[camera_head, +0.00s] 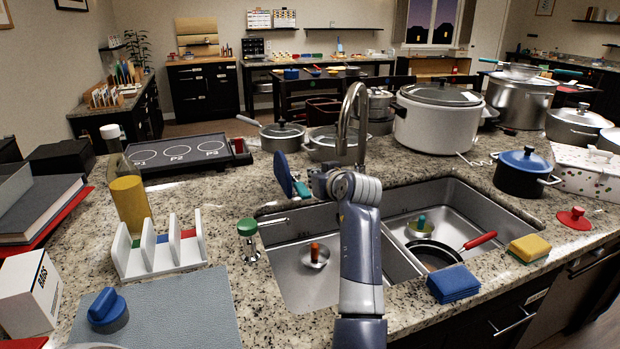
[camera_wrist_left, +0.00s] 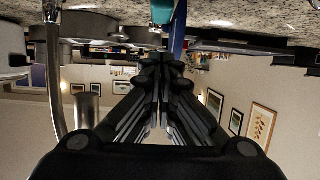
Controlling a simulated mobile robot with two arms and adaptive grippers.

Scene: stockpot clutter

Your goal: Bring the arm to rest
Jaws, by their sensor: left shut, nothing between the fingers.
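My arm comes in from the bottom middle of the head view and rises over the double sink. Its left gripper (camera_head: 322,182) is above the back edge of the left basin, close in front of the faucet (camera_head: 352,120). In the left wrist view the fingers of this gripper (camera_wrist_left: 161,62) are together, with nothing held. A blue, flat-headed item with a teal part (camera_head: 284,174) shows just left of the gripper; I cannot tell whether they touch. My right gripper is in neither view.
The sink's left basin (camera_head: 305,285) holds a small brown-topped piece. The right basin has a pan with a red handle (camera_head: 480,240). A white rack (camera_head: 160,258) stands left, a blue-lidded pot (camera_head: 524,172) right. A grey mat (camera_head: 185,315) lies front left.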

